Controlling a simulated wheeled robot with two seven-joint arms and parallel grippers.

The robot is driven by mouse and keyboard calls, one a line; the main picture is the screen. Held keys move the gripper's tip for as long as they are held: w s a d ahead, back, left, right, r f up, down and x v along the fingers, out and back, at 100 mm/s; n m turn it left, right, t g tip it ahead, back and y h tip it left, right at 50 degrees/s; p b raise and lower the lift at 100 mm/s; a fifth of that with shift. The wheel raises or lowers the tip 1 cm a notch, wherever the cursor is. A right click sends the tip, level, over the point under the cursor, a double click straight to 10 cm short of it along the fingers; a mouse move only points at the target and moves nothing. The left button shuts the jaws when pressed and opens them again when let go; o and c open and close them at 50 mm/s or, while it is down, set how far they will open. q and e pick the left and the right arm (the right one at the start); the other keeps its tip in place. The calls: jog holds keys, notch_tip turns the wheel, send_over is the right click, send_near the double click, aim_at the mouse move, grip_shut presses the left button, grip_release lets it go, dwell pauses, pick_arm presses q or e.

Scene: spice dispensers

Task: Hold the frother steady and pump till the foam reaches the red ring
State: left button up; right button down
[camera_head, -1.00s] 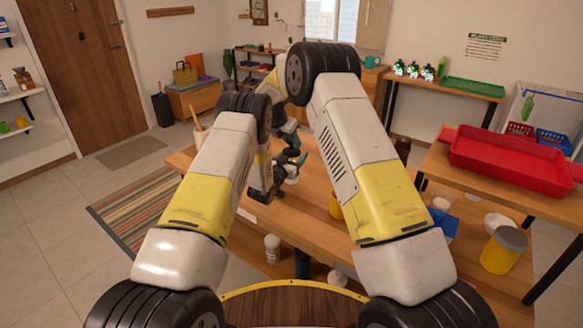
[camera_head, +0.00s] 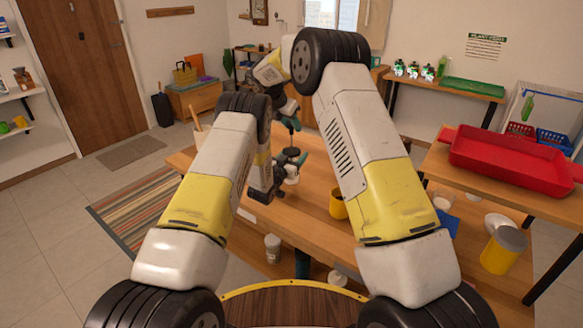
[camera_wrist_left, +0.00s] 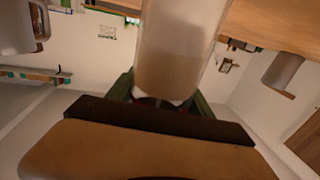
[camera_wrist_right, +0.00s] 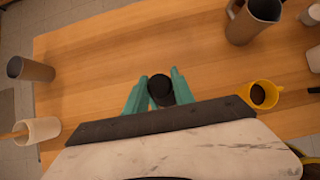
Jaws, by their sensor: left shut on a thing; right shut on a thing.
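The frother shows in the left wrist view as a clear cylinder (camera_wrist_left: 178,45) with pale brown content in the part nearer the gripper. My left gripper (camera_head: 287,160) is shut on its body over the wooden table (camera_head: 305,222). In the right wrist view, my right gripper's teal fingers are shut on the black plunger knob (camera_wrist_right: 161,86). In the head view my right gripper (camera_head: 289,112) is above the left one, with a thin rod between them. A little red shows near the left fingers, but I cannot tell whether it is the ring. The foam level is unclear.
A yellow mug (camera_head: 338,205) with dark liquid stands right of the frother, also in the right wrist view (camera_wrist_right: 263,94). A red tray (camera_head: 510,160) is on the right-hand table.

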aim_at(292, 150)
dwell(0.3)
jog(key=shift+f, duration=3.15)
jog(key=c, duration=1)
grip_release()
jog(key=shift+o, duration=0.2)
jog(key=shift+r, duration=0.15)
jog(key=shift+r, duration=3.45)
